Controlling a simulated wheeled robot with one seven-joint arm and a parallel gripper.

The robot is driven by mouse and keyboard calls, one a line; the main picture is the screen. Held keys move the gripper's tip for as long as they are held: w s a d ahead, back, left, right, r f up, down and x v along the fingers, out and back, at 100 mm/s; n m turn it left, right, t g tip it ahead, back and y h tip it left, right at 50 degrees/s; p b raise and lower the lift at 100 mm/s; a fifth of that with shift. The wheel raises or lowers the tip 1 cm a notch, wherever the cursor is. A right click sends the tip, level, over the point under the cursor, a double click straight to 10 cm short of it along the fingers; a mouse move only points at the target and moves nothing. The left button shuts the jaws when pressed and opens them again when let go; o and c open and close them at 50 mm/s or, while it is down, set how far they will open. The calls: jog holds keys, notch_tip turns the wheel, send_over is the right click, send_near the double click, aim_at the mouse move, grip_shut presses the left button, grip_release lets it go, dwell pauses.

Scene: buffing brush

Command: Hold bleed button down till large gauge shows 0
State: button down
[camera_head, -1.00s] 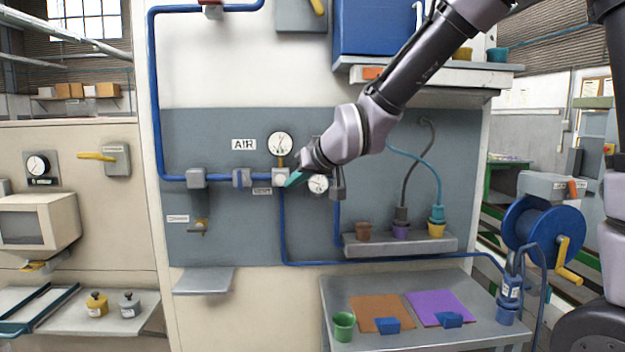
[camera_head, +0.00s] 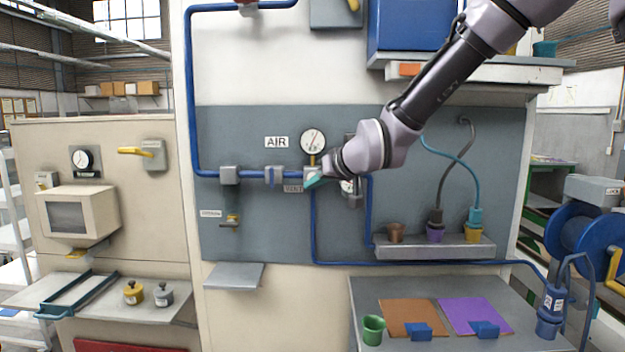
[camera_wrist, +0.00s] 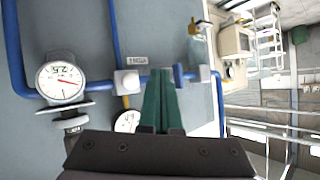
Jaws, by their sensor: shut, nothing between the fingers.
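The large gauge (camera_head: 312,141) is a round white dial under the blue pipe's upper run, right of the AIR sign; its needle slants up and right, clearly off the sideways position, but its number is too small to read. A second gauge (camera_head: 347,186) is partly hidden by my wrist; it shows whole in the wrist view (camera_wrist: 60,80). A pale block (camera_head: 310,173) sits on the blue pipe above the VENT label (camera_head: 293,188); no separate bleed button can be made out. My gripper (camera_head: 310,182) has teal fingers shut and empty, tips beside this block (camera_wrist: 130,82). Contact cannot be told.
A blue valve (camera_head: 275,174) sits on the pipe left of my fingers. A small yellow-handled tap (camera_head: 231,221) and a grey shelf (camera_head: 234,276) are below left. A ledge with several cups (camera_head: 436,247) stands below right.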

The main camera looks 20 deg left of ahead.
jog(key=shift+w+a, duration=0.25)
jog(key=shift+w, duration=0.7)
jog(key=shift+w+a, duration=0.2)
jog(key=shift+w, duration=0.7)
jog(key=shift+w+a, duration=0.25)
jog(key=shift+w, duration=0.7)
jog(key=shift+w, duration=0.15)
jog(key=shift+w+a, duration=0.1)
jog(key=shift+w, duration=0.15)
